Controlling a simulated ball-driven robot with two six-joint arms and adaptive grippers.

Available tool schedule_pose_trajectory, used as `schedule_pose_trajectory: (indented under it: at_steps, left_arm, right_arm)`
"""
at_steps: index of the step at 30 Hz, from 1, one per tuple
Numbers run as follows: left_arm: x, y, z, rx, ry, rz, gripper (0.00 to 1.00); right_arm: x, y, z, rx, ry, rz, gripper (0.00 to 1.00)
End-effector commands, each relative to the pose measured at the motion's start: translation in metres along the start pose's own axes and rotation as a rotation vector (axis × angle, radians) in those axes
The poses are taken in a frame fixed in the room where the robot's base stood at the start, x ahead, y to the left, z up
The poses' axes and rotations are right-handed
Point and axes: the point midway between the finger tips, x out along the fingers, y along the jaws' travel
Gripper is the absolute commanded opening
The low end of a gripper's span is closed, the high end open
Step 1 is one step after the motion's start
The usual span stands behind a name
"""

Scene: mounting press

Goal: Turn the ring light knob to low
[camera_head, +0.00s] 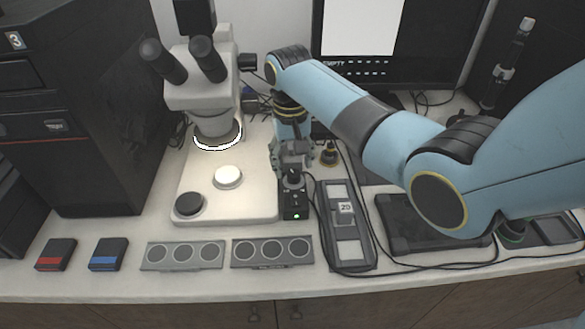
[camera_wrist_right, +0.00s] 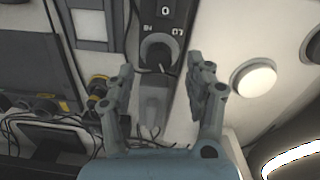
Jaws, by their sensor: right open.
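The ring light's black control box (camera_head: 294,206) stands right of the microscope base, with a green lamp lit at its front. In the right wrist view, its dark round knob (camera_wrist_right: 157,52) has small white marks on either side; the right one looks like an upside-down "LO". I cannot tell the knob's pointer direction. My right gripper (camera_head: 293,172) is above the box, pointing down, and hides the knob in the head view. In the wrist view its open fingers (camera_wrist_right: 160,74) lie on either side of the knob's line; contact is not visible. The ring light (camera_head: 218,143) glows under the microscope. My left gripper is out of view.
The microscope base (camera_head: 240,205) is close on the left, with a white disc (camera_head: 228,177) on it. A grey tray marked 20 (camera_head: 345,225) and loose cables lie to the right. Several-hole plates (camera_head: 183,256) line the front. A brass-coloured fitting (camera_head: 329,155) stands behind.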

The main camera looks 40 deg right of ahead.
Motion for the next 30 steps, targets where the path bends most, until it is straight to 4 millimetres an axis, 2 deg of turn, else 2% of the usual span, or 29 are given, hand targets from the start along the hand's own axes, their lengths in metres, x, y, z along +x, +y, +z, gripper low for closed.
schedule_pose_trajectory:
  at_steps: [3, 6, 10, 16, 28, 30]
  left_arm:
    - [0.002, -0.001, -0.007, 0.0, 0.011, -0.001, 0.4]
    - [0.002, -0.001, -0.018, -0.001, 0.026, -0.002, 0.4]
    - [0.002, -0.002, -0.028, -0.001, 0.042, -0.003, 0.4]
    - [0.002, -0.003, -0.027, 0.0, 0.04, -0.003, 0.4]
    - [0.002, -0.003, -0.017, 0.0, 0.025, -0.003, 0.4]
    - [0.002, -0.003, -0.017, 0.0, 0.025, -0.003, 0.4]
  right_arm:
    - [0.018, 0.0, 0.0, -0.001, -0.001, 0.001, 0.54]
    - [0.026, 0.0, 0.0, -0.001, 0.0, 0.001, 0.54]
    - [0.03, 0.0, 0.0, -0.001, 0.001, 0.0, 0.54]
    - [0.03, 0.0, 0.0, -0.001, 0.001, 0.0, 0.54]
    - [0.03, 0.0, 0.0, -0.001, 0.001, 0.0, 0.03]
    - [0.03, 0.0, 0.0, -0.001, 0.001, 0.0, 0.0]
